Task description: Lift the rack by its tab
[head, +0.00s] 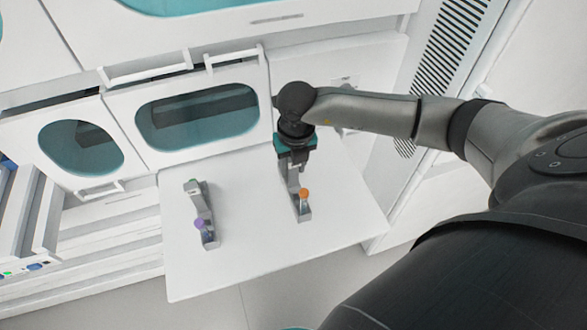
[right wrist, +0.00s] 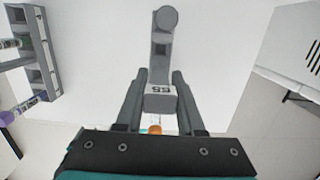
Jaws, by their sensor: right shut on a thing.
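A grey rack (head: 304,214) with an orange-capped tube (head: 303,194) is at the right part of the white table. In the right wrist view the rack's grey body (right wrist: 161,45) extends away from me, and its light tab with dark marks (right wrist: 160,90) sits between my fingers. My right gripper (head: 294,160) is above the rack, shut on the tab; its fingers also show in the right wrist view (right wrist: 160,92). The orange cap (right wrist: 155,129) is partly hidden behind the gripper. I cannot tell whether the rack touches the table. My left gripper is not in view.
White cabinets with teal windows (head: 198,116) line the back. The table's front part is clear.

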